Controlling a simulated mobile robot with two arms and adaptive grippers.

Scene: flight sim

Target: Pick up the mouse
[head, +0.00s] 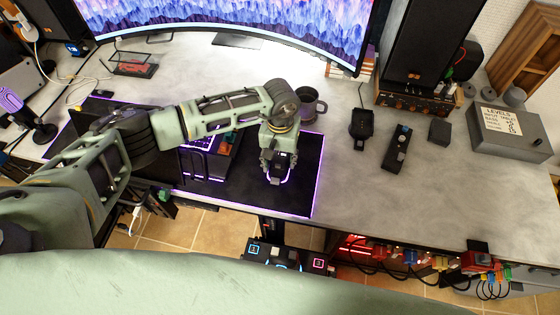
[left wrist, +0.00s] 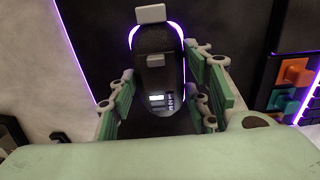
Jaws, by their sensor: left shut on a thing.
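The mouse (left wrist: 158,70) is dark with a purple glowing edge and a grey wheel. In the left wrist view it lies between the green fingers of my left gripper (left wrist: 160,105), which is shut on it. In the head view my left gripper (head: 278,165) points down over the right part of the black desk mat (head: 305,180). There the mouse is mostly hidden under the gripper, with its purple glow showing around the fingertips. I cannot tell whether the mouse touches the mat. My right gripper is not in view.
A keyboard (head: 215,160) lies left of the gripper, partly behind my arm. A dark mug (head: 310,108) stands behind it. A black device (head: 361,127) and a remote-like device (head: 398,148) lie to the right. A curved monitor (head: 240,22) stands at the back. The desk's front right is clear.

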